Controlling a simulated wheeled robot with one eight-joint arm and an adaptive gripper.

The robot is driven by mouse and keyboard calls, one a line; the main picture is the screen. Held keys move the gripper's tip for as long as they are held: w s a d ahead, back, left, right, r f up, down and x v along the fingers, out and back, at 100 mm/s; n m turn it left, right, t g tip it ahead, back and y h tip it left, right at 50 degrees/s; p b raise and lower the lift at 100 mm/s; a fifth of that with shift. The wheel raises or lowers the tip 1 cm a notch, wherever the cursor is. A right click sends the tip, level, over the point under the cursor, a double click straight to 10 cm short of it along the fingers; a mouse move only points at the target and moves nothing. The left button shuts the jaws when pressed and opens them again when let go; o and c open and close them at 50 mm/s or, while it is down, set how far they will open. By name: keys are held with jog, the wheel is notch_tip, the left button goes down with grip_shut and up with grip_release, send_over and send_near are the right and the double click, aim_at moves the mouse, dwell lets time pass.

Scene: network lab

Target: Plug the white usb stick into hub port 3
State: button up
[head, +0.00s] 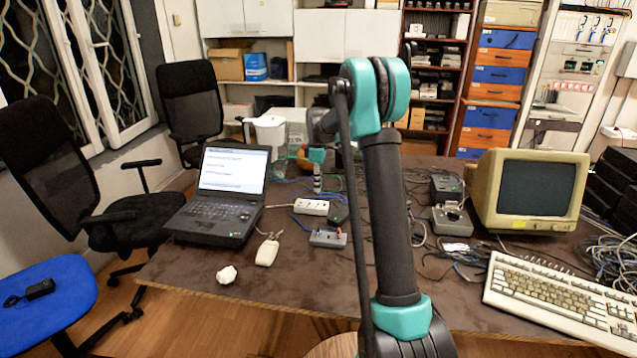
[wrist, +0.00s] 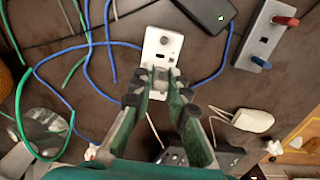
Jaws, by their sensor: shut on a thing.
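My gripper (wrist: 161,88) points down and its fingers are shut on a small pale piece (wrist: 160,77), apparently the white usb stick, mostly hidden between the fingertips. In the head view my gripper (head: 317,184) is just behind and above a white socket block. The grey hub (wrist: 264,38) lies to the right of my gripper in the wrist view, with a red stick (wrist: 285,20) and a blue stick (wrist: 260,62) standing at its two ends. A dark empty port shows between them. The hub (head: 328,239) is nearer the front in the head view. Port numbers are unreadable.
The white socket block (wrist: 162,48) lies just beyond the fingertips. A black box (wrist: 205,12), a white mouse (wrist: 252,120) and loose blue and green cables lie around. A laptop (head: 221,205) stands left, an old monitor (head: 529,192) right. The front middle of the table is fairly clear.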

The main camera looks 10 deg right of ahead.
jog(key=shift+f, duration=2.2)
jog(key=shift+f, duration=0.85)
dwell(0.4)
jog(key=o, duration=0.9)
jog(key=shift+c, duration=0.2)
